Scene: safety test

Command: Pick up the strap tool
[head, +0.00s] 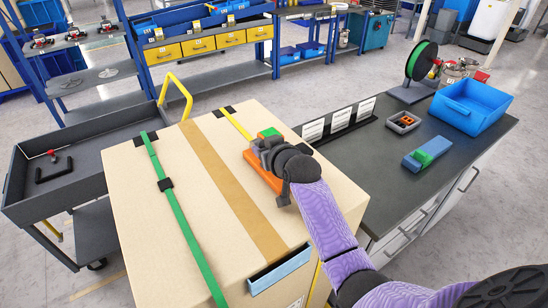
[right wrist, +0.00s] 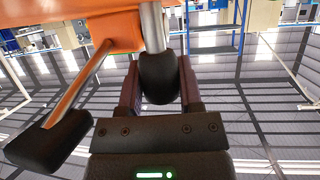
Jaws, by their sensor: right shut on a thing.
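The strap tool (head: 262,176) is orange with dark grey parts and a green block on top. In the head view it is at the right side of the top of a large cardboard box (head: 185,215); I cannot tell whether it touches the box. My right gripper (head: 284,160) is shut on it, hiding part of it. In the right wrist view the fingers (right wrist: 158,88) close around a black-tipped handle below the orange body (right wrist: 95,25). A second lever with a black grip (right wrist: 50,140) sticks out to the left. My left gripper is not in view.
A green strap (head: 172,198) and a yellow strap (head: 235,124) cross the box. Right of it, a dark bench (head: 375,165) holds a blue bin (head: 471,104), a green-and-blue block (head: 428,153) and a green spool (head: 421,60). A grey cart (head: 75,203) stands left.

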